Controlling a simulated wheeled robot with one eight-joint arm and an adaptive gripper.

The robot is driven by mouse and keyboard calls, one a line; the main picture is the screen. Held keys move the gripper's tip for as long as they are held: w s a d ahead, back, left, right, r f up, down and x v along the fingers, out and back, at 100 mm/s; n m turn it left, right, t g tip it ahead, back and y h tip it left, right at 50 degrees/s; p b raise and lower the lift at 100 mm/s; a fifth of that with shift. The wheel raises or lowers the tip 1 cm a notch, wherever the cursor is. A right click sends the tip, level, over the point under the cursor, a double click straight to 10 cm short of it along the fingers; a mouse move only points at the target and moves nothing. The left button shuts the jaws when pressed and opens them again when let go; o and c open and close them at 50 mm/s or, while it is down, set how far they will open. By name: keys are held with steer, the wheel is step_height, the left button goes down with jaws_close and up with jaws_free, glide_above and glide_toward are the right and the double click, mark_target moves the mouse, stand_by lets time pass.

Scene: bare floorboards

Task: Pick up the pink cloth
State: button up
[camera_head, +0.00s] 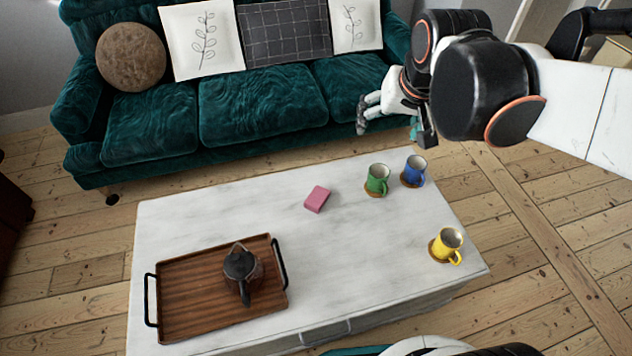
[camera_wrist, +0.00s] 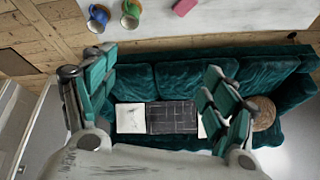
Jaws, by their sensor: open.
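The pink cloth (camera_head: 317,199) is a small folded block lying on the white marble-look table (camera_head: 215,222), near its middle toward the sofa side. It also shows at the top edge of the wrist view (camera_wrist: 185,7). My gripper (camera_head: 391,120) is at the upper right of the head view, above and to the right of the cloth and apart from it. In the wrist view its two green-padded fingers (camera_wrist: 160,92) are spread wide with nothing between them.
A green mug (camera_head: 377,180), a blue mug (camera_head: 414,171) and a yellow mug (camera_head: 447,246) stand on coasters to the right. A wooden tray (camera_head: 185,308) with a dark teapot (camera_head: 240,267) is at front left. A teal sofa (camera_head: 262,105) stands behind. Table around the cloth is clear.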

steer(key=w+a+f+m+g, duration=0.1)
steer(key=w+a+f, duration=0.15)
steer(key=w, duration=0.35)
steer(key=w+a+f+m+g, duration=0.1)
steer(key=w+f, duration=0.3)
steer(key=w, duration=0.3)
steer(key=m+g+b, duration=0.2)
steer(key=m+g, duration=0.1)
glide_above(317, 196)
steer(key=f, duration=4.3)
steer(key=shift+s+d, duration=0.1)
steer(key=shift+d, duration=0.15)
steer(key=shift+a+f+b, duration=0.2)
steer(key=shift+f+b, duration=1.1)
steer(key=shift+f, duration=1.55)
steer(key=shift+r, duration=0.1)
steer(key=c, duration=1.2)
step_height(317, 196, up, 20)
steer(key=p, duration=0.7)
